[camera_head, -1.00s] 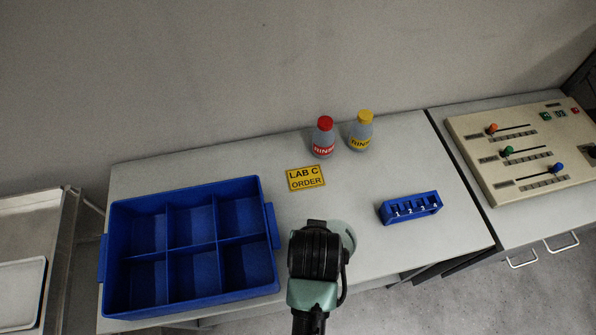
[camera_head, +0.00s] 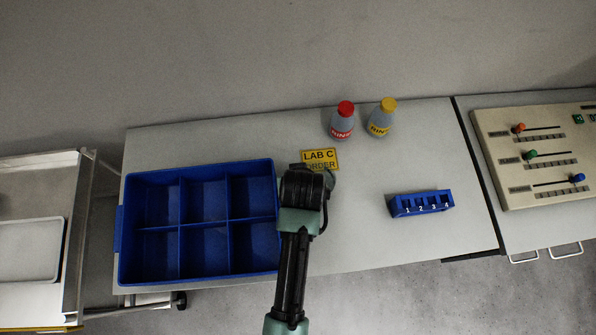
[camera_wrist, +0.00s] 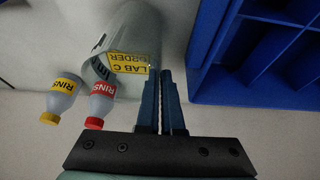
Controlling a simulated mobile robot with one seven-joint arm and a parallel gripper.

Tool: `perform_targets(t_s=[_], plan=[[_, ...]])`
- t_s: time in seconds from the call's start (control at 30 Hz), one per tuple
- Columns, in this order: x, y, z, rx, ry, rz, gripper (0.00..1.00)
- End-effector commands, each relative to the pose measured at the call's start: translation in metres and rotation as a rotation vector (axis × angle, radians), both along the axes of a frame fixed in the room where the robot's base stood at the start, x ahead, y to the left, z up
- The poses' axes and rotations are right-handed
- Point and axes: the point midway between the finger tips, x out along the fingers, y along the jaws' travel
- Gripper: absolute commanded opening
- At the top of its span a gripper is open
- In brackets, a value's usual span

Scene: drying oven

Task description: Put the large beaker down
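The large beaker (camera_wrist: 124,38) is a clear grey glass vessel in the wrist view, just left of my fingertips. My gripper (camera_wrist: 160,72) has its two dark fingers nearly together, with the beaker's wall at their tips. The exact contact and the gap under the beaker are hard to see. The yellow "LAB C ORDER" label (camera_head: 320,158) lies on the bench, and in the wrist view it shows at the beaker. In the head view my arm hides the fingertips and most or all of the beaker.
A blue six-compartment crate (camera_head: 228,225) stands left of my arm, its visible compartments empty. A red-capped bottle (camera_head: 342,123) and a yellow-capped bottle (camera_head: 382,121) stand behind the label. A blue rack (camera_head: 421,204) sits to the right, with clear bench between. A control panel (camera_head: 545,150) is farther right.

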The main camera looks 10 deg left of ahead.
Motion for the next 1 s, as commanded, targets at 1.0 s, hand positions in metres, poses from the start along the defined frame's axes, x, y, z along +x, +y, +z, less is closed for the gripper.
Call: perform_targets(t_s=[1.0], plan=[[0.0002, 0.0000, -0.0101, 0.001, -0.002, -0.001, 0.34]])
